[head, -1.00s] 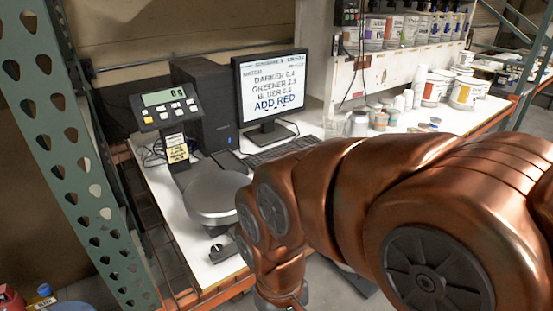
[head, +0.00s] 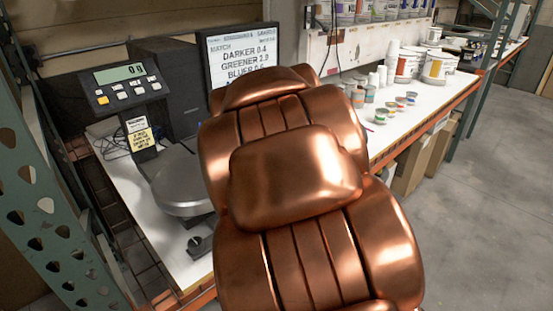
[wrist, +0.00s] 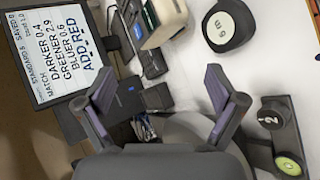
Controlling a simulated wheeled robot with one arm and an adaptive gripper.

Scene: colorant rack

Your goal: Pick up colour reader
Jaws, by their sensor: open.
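My gripper (wrist: 160,84) is open in the wrist view, with its two dark purple-padded fingers spread wide and nothing held between them. Small dark box-shaped devices lie beyond the fingers, one upper block (wrist: 152,63) and one lower block (wrist: 157,96). I cannot tell for sure which item is the colour reader. In the head view my copper arm covers the middle of the bench and hides the gripper. A small black device (head: 199,243) sits at the bench's front edge, beside the scale.
The monitor (wrist: 65,55) stands close to the left finger. A round black object with a white dial (wrist: 229,25) and a black holder with numbered knobs (wrist: 280,140) lie right. The scale pan (head: 182,185) and display (head: 132,82) stand left; paint cans (head: 440,66) stand at the back right.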

